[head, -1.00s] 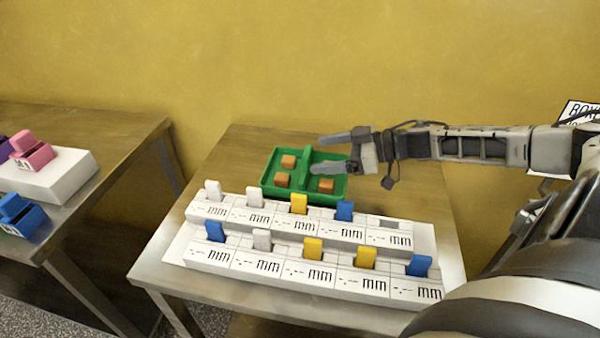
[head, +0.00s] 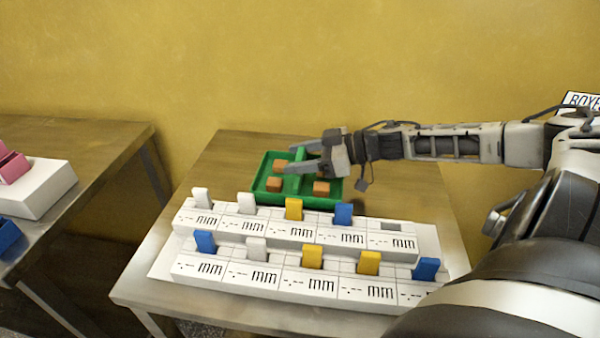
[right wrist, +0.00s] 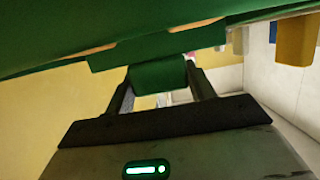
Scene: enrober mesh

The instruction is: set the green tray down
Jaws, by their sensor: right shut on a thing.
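The green tray (head: 322,203) is at the back of the table, behind the white racks. It has a raised green middle part (right wrist: 158,76) and holds brown-orange cubes (head: 274,185) on both sides of it; three show. My right gripper (head: 291,160) reaches in from the right over the tray and is shut on that middle part. In the right wrist view the green part lies between my two fingers. I cannot tell whether the tray's underside touches the table. My left gripper is not in view.
Two white stepped racks (head: 320,236) with blue, white and yellow tabs stand close in front of the tray. Bare table (head: 230,150) shows behind and left of it. A second table (head: 90,150) at the left bears a white block (head: 45,195).

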